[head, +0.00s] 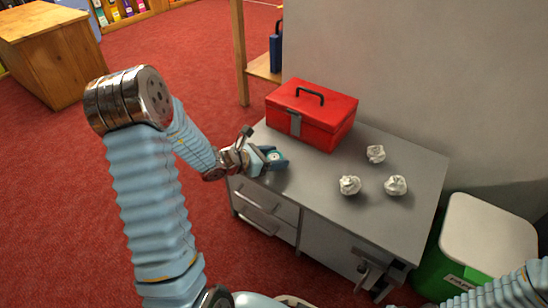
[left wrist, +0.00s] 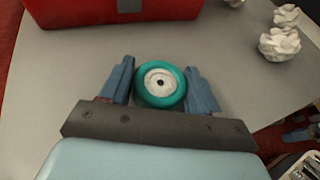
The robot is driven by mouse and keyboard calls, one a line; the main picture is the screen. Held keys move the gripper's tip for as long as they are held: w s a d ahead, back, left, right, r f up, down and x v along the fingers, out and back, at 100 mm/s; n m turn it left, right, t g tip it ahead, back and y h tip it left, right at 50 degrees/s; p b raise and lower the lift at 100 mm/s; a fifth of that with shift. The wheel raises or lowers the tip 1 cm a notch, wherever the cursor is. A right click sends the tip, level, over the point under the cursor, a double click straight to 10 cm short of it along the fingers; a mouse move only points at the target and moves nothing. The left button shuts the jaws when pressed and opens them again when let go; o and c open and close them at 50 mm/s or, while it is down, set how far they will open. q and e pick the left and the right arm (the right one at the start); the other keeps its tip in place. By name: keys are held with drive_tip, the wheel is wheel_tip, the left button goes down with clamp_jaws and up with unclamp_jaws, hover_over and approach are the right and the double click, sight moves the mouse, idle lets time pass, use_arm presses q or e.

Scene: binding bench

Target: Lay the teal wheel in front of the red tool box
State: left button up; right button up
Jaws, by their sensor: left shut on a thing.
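The teal wheel (left wrist: 160,84) has a pale hub and sits between the two blue fingers of my left gripper (left wrist: 160,90). In the head view the left gripper (head: 270,157) is over the left front part of the grey bench top, with the wheel (head: 274,155) showing small between its fingers. The red tool box (head: 312,115) stands shut at the back left of the bench, behind the gripper. It also shows at the top of the left wrist view (left wrist: 80,10). What looks like my right gripper (head: 365,271) is low in front of the bench; its fingers are unclear.
The grey bench (head: 315,190) has drawers in front. Crumpled paper balls lie on its right part (head: 349,185) (head: 396,185) (head: 375,153). A green bin (head: 455,260) with a pale lid stands to the right. The bench top between the tool box and its front edge is mostly clear.

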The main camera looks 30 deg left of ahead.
use_arm(q)
drive_tip(key=shift+f, duration=0.2)
drive_tip(key=o, duration=1.1)
drive_tip(key=shift+c, duration=0.2)
drive_tip(key=shift+r, duration=0.1)
drive_tip(key=shift+r, duration=0.3)
drive_tip(key=p+v, duration=0.2)
drive_tip(key=v, duration=1)
drive_tip(key=shift+f, duration=0.2)
